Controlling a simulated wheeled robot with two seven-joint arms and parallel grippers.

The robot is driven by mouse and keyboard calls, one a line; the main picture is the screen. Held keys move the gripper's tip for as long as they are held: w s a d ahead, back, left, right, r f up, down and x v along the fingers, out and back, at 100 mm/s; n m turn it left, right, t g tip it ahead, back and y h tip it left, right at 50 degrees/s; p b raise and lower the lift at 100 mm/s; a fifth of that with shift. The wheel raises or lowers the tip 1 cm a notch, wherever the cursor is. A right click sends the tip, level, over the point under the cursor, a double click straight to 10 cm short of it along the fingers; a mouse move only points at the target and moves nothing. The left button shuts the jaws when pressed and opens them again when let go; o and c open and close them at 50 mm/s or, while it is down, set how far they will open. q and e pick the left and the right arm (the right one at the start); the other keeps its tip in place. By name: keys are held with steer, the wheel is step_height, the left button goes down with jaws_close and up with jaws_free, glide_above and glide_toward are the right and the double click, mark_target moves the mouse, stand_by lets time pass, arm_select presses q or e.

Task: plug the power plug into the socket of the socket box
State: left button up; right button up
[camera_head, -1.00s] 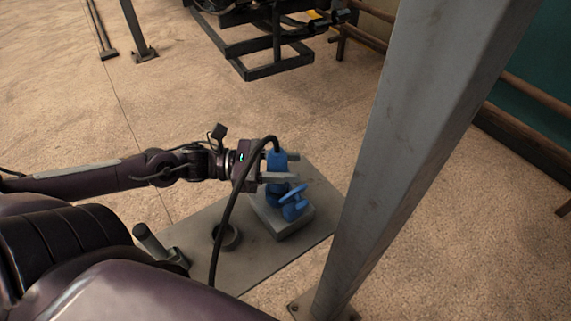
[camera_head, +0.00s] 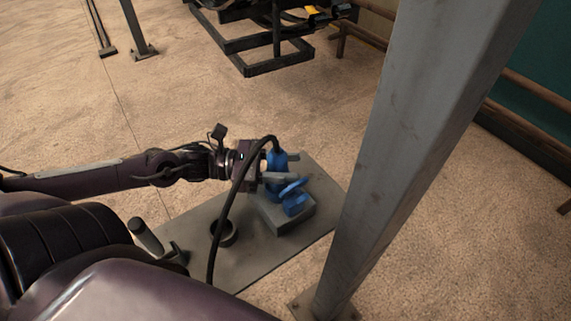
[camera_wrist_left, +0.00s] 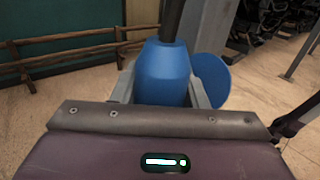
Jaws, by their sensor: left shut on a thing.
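The blue power plug (camera_head: 277,161) with its black cable is between the fingers of my left gripper (camera_head: 276,179), which is shut on it. In the left wrist view the plug (camera_wrist_left: 163,75) fills the space between the fingers, and its cable leads up. The grey socket box (camera_head: 302,219) lies on a grey plate, with its blue socket (camera_head: 295,205) on top. A blue round lid (camera_head: 291,188) stands at the socket, close to the plug; a blue disc (camera_wrist_left: 210,80) shows right of the plug in the wrist view. The plug's front end is hidden. My right gripper is out of view.
The grey plate (camera_head: 255,265) also carries a dark ring-shaped holder (camera_head: 224,233). A thick grey post (camera_head: 405,130) rises just right of the plate. A black metal frame (camera_head: 265,60) stands at the back. The floor left of the arm is clear.

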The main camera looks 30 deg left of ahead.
arm_select(q)
steer(key=shift+f+b, duration=0.4)
steer(key=shift+f, duration=0.15)
steer(key=shift+r, duration=0.15)
steer(key=shift+r+p, duration=1.15)
steer(key=shift+p, duration=0.2)
steer(key=shift+p, duration=0.35)
stand_by(0.7)
steer(key=shift+f+b, duration=1.15)
steer(key=shift+f, duration=0.15)
